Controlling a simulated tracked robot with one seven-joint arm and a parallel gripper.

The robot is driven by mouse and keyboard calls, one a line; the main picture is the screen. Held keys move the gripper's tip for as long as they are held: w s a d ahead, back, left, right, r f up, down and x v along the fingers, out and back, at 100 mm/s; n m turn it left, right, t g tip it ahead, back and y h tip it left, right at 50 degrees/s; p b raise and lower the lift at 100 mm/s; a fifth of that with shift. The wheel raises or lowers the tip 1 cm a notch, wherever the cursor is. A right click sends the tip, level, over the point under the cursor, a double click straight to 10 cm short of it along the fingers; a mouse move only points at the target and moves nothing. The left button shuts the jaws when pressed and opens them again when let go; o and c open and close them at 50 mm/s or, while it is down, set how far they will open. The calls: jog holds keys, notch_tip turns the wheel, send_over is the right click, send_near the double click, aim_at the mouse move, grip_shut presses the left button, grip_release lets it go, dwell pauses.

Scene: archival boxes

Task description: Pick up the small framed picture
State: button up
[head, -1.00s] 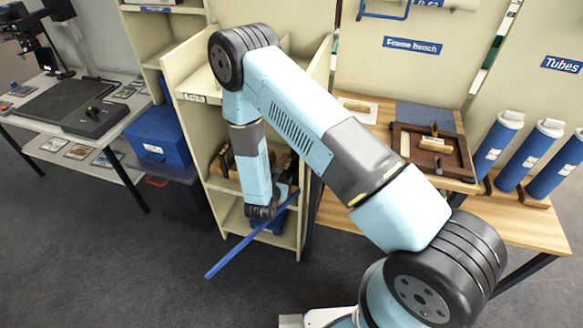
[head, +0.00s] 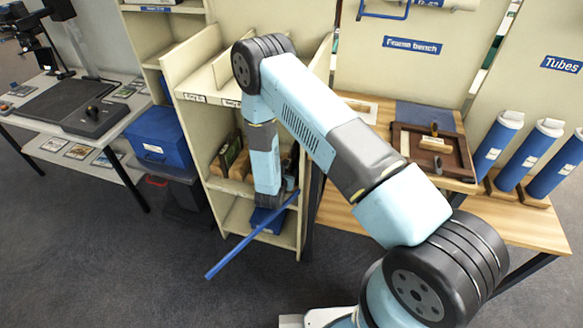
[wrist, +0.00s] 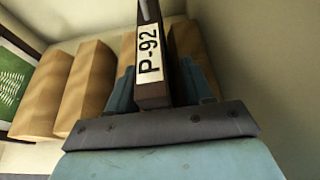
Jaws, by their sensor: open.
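A thin dark frame stands on edge with a white P-92 label on its near end, the small framed picture (wrist: 152,92) in the wrist view. Its face is turned away from view. My gripper (wrist: 158,68) is open, with one finger on each side of this frame; I cannot tell whether either touches it. In the head view my gripper (head: 288,182) is at the middle compartment of the cream shelf (head: 226,190), mostly hidden behind my wrist. The framed picture cannot be made out there.
Tan wooden blocks (wrist: 85,88) stand beside the frame, and a green picture (wrist: 14,82) is at the far left. A cream wall (wrist: 265,70) is close on the right. A long blue bar (head: 240,246) slants out before the shelf.

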jog(key=shift+c, duration=0.3)
grip_shut()
dwell(0.3)
